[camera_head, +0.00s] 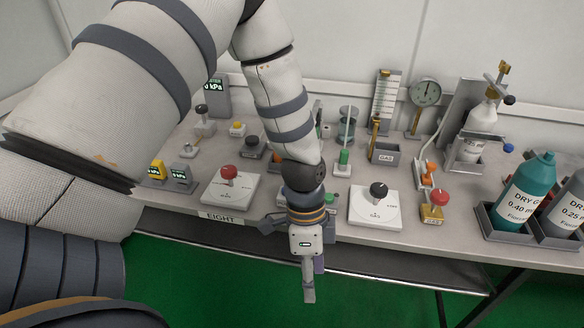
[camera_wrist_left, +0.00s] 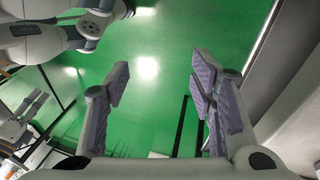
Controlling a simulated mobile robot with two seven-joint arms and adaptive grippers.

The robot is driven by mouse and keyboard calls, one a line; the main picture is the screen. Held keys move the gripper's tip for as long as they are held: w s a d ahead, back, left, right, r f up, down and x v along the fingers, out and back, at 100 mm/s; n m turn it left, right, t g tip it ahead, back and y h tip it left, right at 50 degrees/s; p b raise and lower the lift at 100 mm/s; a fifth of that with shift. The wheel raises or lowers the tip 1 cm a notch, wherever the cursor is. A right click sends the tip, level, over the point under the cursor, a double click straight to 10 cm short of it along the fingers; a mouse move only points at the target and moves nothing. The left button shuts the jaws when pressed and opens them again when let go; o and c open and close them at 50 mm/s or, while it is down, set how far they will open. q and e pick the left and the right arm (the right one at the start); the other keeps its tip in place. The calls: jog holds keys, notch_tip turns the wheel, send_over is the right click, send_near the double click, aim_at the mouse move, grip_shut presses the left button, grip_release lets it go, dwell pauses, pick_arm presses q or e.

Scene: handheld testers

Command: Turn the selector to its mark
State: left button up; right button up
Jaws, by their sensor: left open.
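Two white plates with knobs lie near the bench's front edge. My left gripper (camera_head: 309,285) hangs in front of the bench edge, pointing down, apart from both knobs. In the left wrist view its fingers (camera_wrist_left: 158,92) are spread with nothing between them. My left arm hides part of the bench middle.
The grey bench (camera_head: 420,245) is crowded with small devices. A teal bottle (camera_head: 525,190) stands in a holder at right, and a round gauge (camera_head: 424,93) stands at the back. A small red-knobbed yellow block (camera_head: 432,212) sits right of the black knob. Green floor (camera_head: 200,262) lies open in front.

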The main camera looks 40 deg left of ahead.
pick_arm(q)
jog(key=s+f+n, duration=0.3)
jog(key=s+f, duration=0.2)
jog(key=s, duration=0.1)
jog(key=shift+d+f+n+y, duration=0.25)
jog(key=shift+f+n+y, duration=0.05)
jog(key=shift+f+y, duration=0.1)
jog(key=shift+w, duration=0.1)
